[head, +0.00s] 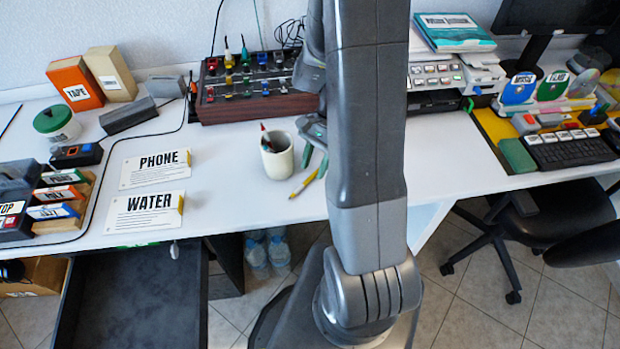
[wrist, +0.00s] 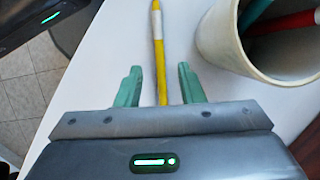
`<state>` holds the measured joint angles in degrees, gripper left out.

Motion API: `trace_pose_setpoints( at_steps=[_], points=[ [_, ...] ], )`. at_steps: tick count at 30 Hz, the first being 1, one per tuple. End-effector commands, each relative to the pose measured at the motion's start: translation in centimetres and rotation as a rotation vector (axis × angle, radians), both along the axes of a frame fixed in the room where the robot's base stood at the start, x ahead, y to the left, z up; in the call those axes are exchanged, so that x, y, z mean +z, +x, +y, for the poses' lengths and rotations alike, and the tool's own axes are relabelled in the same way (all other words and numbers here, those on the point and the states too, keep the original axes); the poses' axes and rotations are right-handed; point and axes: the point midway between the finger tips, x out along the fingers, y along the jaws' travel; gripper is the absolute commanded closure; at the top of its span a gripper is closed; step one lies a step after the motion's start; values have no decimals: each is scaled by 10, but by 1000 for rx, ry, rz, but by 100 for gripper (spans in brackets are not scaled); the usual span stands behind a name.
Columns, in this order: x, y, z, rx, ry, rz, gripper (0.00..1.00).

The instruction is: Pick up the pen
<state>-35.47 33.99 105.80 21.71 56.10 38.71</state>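A yellow pen (head: 304,183) lies on the white desk, beside a white cup, in the head view. In the wrist view the yellow pen (wrist: 158,50) runs lengthwise between the two green fingertips of my gripper (wrist: 157,82). The fingers are apart, with a gap on each side of the pen. The pen's near end is hidden behind the gripper body. In the head view the green fingers of my gripper (head: 315,158) show just above the pen, partly hidden by my arm.
The white cup (head: 277,157) holds pens and stands close to the gripper; it also shows in the wrist view (wrist: 238,52). WATER (head: 146,210) and PHONE (head: 156,168) cards lie to the left. A red-fronted rack (head: 255,108) stands behind. The desk's front edge is near the pen.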

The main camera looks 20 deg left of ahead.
Motion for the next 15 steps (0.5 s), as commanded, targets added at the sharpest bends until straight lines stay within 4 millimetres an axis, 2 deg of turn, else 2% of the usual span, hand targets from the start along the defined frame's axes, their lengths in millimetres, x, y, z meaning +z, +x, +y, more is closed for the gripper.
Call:
trace_pose_setpoints(
  at_steps=[1,4,15],
  points=[
    [-8,-4,1,1,-1,2,65],
    [-15,-7,3,0,0,1,65],
    [-17,-7,3,0,1,0,65]
  ],
)
